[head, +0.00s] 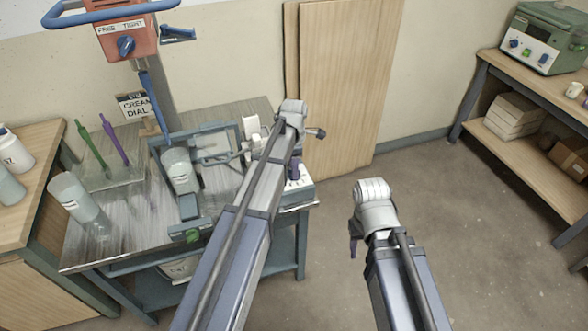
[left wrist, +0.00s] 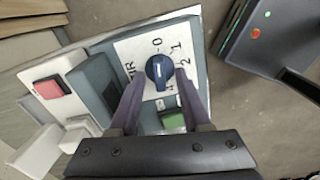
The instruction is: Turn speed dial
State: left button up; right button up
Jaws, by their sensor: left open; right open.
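The speed dial (left wrist: 160,72) is a dark blue knob with a white pointer line, on a white plate marked 0, 1 and 2 in the left wrist view. My left gripper (left wrist: 158,88) is open, with its purple fingers either side of the dial in that view. I cannot tell whether they touch it. In the head view my left gripper (head: 296,168) points down over the control box (head: 304,186) at the table's right corner, and the dial is hidden there. My right gripper (head: 353,240) is open and empty, over the floor.
A red button (left wrist: 52,87) and a green button (left wrist: 173,121) sit near the dial. Another blue knob is on the orange FREE/TIGHT box (head: 126,45). Floor (head: 440,190) to the right is clear.

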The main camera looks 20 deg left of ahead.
pick_arm(q)
grip_shut()
dwell(0.3)
